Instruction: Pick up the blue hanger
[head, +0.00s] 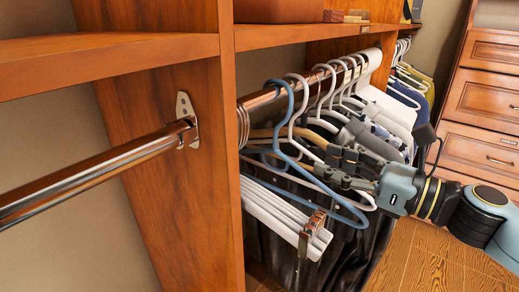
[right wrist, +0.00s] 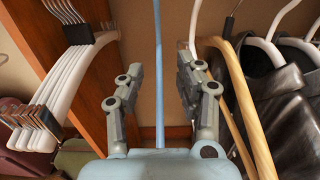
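The blue hanger (head: 278,135) hangs by its hook from the metal closet rod (head: 262,97), at the near end of a row of hangers. In the right wrist view the blue hanger (right wrist: 158,75) runs as a thin upright bar between my two fingers. My right gripper (head: 338,166) reaches in from the right, at the hanger's level. In the right wrist view my right gripper (right wrist: 158,72) is open, with gaps between both fingers and the blue bar. My left gripper is not in view.
White hangers with clips (right wrist: 65,75) are left of my fingers. A wooden hanger (right wrist: 240,105) and dark garments (right wrist: 280,95) are close on the right. A wooden upright panel (head: 185,150) stands left of the row. Drawers (head: 485,95) stand at the right.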

